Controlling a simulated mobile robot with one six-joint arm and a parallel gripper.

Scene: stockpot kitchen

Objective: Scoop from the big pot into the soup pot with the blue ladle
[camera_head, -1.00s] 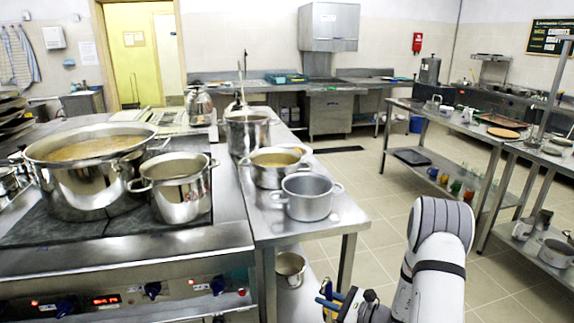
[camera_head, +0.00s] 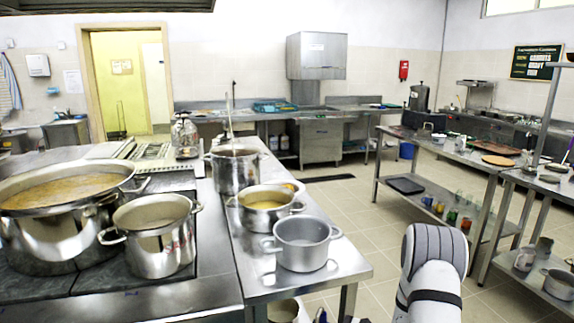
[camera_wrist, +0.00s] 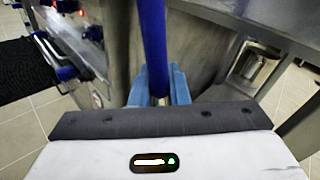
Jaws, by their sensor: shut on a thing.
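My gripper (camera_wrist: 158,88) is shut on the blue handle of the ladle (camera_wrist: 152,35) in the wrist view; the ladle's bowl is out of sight. The big pot (camera_head: 45,240) stands on the stove at the left, wide and steel, filled with yellow-brown liquid. A smaller steel pot (camera_head: 155,252) with red marks on its side stands just right of it, with pale contents. I cannot tell for sure which pot is the soup pot.
On the steel table right of the stove stand a grey pot (camera_head: 302,256), a pot with yellow contents (camera_head: 262,222) and a tall pot (camera_head: 233,178). A shelved table (camera_head: 430,165) stands at the right. Tiled floor (camera_head: 345,215) lies open between the tables.

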